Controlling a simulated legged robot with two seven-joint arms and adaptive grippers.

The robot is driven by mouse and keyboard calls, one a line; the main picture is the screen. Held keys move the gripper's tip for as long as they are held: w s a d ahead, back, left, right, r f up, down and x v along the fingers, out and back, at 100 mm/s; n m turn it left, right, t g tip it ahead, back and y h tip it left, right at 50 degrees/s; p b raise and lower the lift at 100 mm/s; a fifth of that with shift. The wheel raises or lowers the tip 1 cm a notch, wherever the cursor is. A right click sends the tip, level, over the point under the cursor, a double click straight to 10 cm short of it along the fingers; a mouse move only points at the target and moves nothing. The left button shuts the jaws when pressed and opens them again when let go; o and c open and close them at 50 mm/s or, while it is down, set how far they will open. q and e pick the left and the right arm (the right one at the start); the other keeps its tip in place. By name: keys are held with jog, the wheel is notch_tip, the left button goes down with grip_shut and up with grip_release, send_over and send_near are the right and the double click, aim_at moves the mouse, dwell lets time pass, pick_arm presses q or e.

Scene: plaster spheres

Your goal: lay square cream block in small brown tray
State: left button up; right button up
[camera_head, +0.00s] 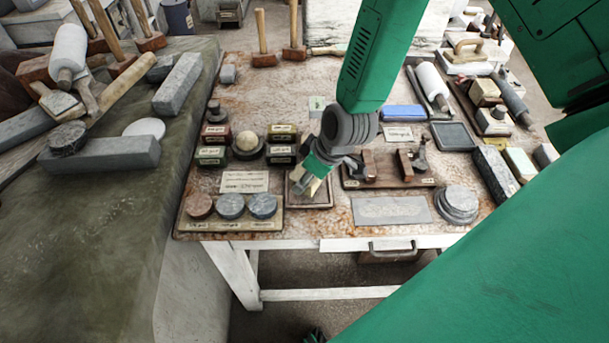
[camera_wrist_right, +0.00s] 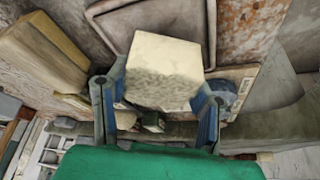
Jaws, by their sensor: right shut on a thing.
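The square cream block (camera_head: 315,187) is held low over the small brown tray (camera_head: 322,203) in the head view. My right gripper (camera_head: 314,179) is shut on the block and hides part of it and of the tray. In the right wrist view the cream block (camera_wrist_right: 165,62) sits between the two blue-grey fingers of the gripper (camera_wrist_right: 159,92). It looks tilted there, and a tray rim (camera_wrist_right: 97,13) shows behind it. I cannot tell whether the block touches the tray. My left gripper is not clearly in view.
A rack of three round discs (camera_head: 230,206) stands left of the tray. A board with wooden tools (camera_head: 390,170) is close on the right. Small labelled blocks (camera_head: 283,133) and a ball (camera_head: 247,141) lie behind left. A grey plate (camera_head: 390,210) lies front right.

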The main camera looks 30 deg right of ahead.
jog(key=shift+d+f, duration=0.1)
jog(key=shift+d, duration=0.05)
jog(key=shift+a+f+b, duration=0.25)
jog(key=shift+f+b, duration=0.2)
jog(key=shift+d+f, duration=0.1)
jog(key=shift+f, duration=0.2)
jog(key=o, duration=1.5)
jog(key=shift+r, duration=0.2)
jog(key=shift+r+p, duration=1.7)
jog(key=shift+r, duration=0.2)
jog(key=shift+f, duration=0.1)
